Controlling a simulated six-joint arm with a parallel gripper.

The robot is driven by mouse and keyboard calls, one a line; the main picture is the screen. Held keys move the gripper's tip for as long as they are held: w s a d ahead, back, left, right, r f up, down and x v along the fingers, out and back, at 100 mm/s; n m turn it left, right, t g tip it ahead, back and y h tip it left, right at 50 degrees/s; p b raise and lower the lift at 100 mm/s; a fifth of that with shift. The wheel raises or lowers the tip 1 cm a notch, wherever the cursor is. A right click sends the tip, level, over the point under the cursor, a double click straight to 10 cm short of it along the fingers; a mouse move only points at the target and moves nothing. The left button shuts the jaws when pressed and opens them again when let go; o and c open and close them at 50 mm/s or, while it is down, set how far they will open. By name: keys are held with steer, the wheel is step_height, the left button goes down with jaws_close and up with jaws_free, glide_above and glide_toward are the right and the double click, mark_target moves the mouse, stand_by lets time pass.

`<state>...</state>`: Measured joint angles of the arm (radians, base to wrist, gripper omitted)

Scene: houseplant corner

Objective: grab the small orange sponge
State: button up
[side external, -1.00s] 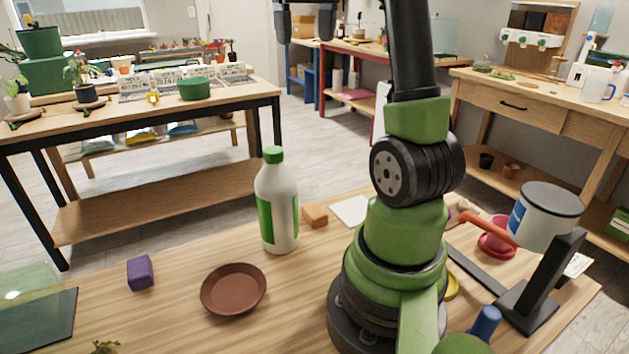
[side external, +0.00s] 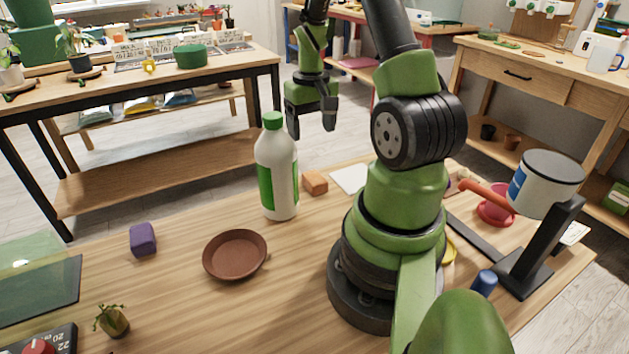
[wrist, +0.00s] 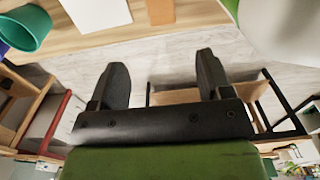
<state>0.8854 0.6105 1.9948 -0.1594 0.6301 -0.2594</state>
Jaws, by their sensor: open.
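The small orange sponge (side external: 315,182) lies on the wooden table, just right of the white bottle with a green cap (side external: 278,170). In the wrist view the sponge (wrist: 160,11) shows at the top edge, partly cut off, beyond the fingertips. My gripper (side external: 311,125) is open and empty, above and behind the sponge near the table's far edge. In the wrist view my gripper (wrist: 158,75) has its two dark fingers spread apart with floor visible between them.
A white card (side external: 350,179) lies right of the sponge, and also shows in the wrist view (wrist: 97,14). The tall bottle (wrist: 285,30) stands close beside the sponge. A brown saucer (side external: 235,272) and purple block (side external: 143,239) are at the front left.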

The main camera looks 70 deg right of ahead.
mark_target(311, 172)
step_height(311, 172, down, 7)
steer(key=shift+r, duration=0.1)
steer(key=shift+w+a+f, duration=0.1)
steer(key=shift+a+f, duration=0.05)
steer(key=shift+f, duration=2.45)
steer(key=c, duration=1)
steer(key=shift+r, duration=0.1)
